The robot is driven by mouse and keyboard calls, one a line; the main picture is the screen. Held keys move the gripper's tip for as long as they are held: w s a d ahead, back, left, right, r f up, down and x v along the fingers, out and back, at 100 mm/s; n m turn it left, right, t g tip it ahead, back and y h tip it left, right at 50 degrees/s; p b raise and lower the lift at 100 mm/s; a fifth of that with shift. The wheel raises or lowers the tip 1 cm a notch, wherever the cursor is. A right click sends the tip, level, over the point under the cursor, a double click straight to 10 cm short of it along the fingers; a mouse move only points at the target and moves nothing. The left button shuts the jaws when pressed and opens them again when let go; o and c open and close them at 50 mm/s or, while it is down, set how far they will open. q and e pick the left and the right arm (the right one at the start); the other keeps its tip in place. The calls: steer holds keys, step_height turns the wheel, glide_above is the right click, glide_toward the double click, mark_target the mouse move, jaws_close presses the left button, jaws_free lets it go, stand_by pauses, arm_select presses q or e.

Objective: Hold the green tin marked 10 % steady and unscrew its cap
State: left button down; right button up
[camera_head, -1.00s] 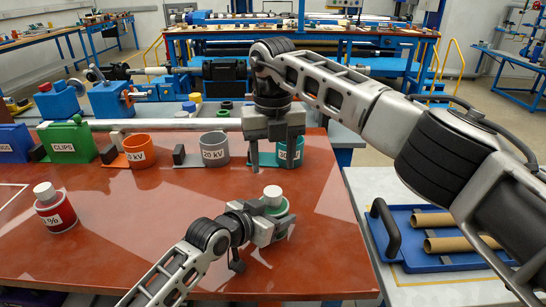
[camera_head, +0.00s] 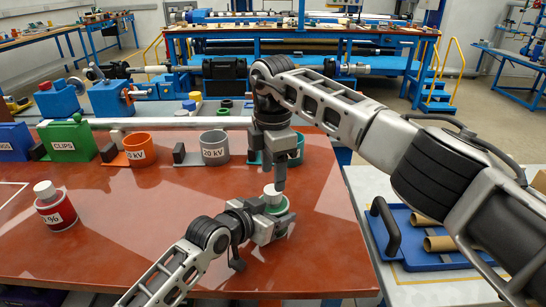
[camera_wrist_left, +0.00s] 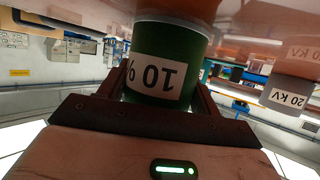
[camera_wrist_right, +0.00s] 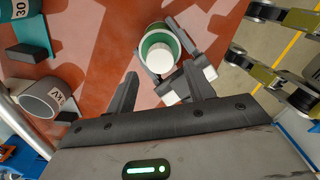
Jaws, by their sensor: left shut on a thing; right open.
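The green tin marked 10 % (camera_wrist_left: 168,62) stands on the red-brown bench, held from the side by my left gripper (camera_head: 272,217), which is shut on its body. Its white cap (camera_head: 272,193) sits on top; it also shows in the right wrist view (camera_wrist_right: 159,52). My right gripper (camera_wrist_right: 160,85) is open and empty, pointing down above the tin. In the right wrist view the cap lies beyond the fingertips, roughly in line with the gap between them. In the head view the right fingers (camera_head: 280,180) partly overlap the cap's surroundings, so their exact height is hard to tell.
A red tin with a white cap (camera_head: 55,208) stands on the bench at left. Behind are an orange cup (camera_head: 141,150), a grey 20 kV cup (camera_head: 214,148), a teal cup (camera_head: 298,148) and a green CLIPS bin (camera_head: 70,142). A blue tray (camera_head: 445,262) with cardboard tubes lies at right.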

mark_target(273, 194)
step_height(273, 194, down, 5)
stand_by(0.3)
